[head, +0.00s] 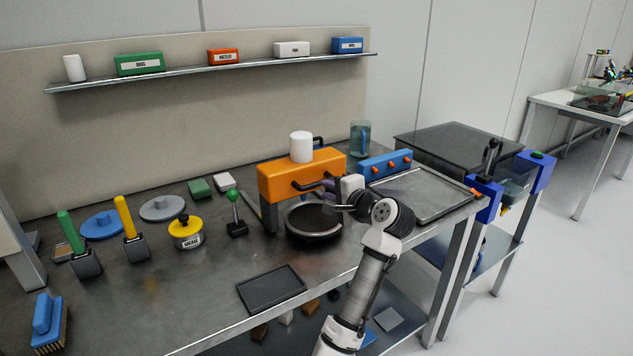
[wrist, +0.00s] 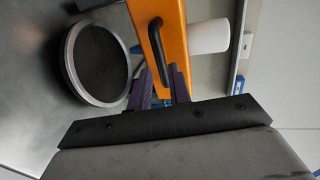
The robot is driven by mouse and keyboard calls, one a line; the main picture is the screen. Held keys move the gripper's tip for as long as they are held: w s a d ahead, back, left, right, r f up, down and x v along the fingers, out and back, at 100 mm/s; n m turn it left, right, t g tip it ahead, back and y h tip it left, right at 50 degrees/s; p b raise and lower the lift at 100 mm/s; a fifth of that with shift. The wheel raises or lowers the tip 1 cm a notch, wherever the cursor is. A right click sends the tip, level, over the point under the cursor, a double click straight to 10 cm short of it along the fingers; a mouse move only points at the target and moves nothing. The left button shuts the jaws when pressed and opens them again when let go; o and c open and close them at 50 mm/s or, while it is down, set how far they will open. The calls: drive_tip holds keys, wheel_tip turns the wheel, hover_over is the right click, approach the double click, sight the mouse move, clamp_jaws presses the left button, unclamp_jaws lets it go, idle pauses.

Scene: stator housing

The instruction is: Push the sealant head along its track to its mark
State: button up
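The sealant head appears to be the orange block (head: 288,182) with a white cylinder (head: 301,147) on top, standing on a grey leg above a round dark plate with a pale rim (head: 313,222). It has a black bar handle (head: 305,186) on its front face; in the wrist view the orange block (wrist: 172,28) and handle (wrist: 154,45) are close. My gripper (wrist: 160,75) has its purple fingers apart, one on each side of the handle's near part. I cannot tell whether they touch it. In the head view my wrist partly hides the gripper. I cannot make out the track or mark.
A blue block with orange knobs (head: 385,165) and a grey tray (head: 425,196) lie to the right. A green-knobbed lever (head: 233,200) and yellow tin (head: 186,231) stand to the left. A flat black tray (head: 271,289) lies in front. Bare bench shows at front left.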

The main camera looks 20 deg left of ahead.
sight(318, 185)
drive_tip(key=p+x, duration=0.1)
drive_tip(key=x, duration=0.5)
drive_tip(key=shift+w+a, duration=0.25)
drive_tip(key=shift+a, duration=0.05)
clamp_jaws()
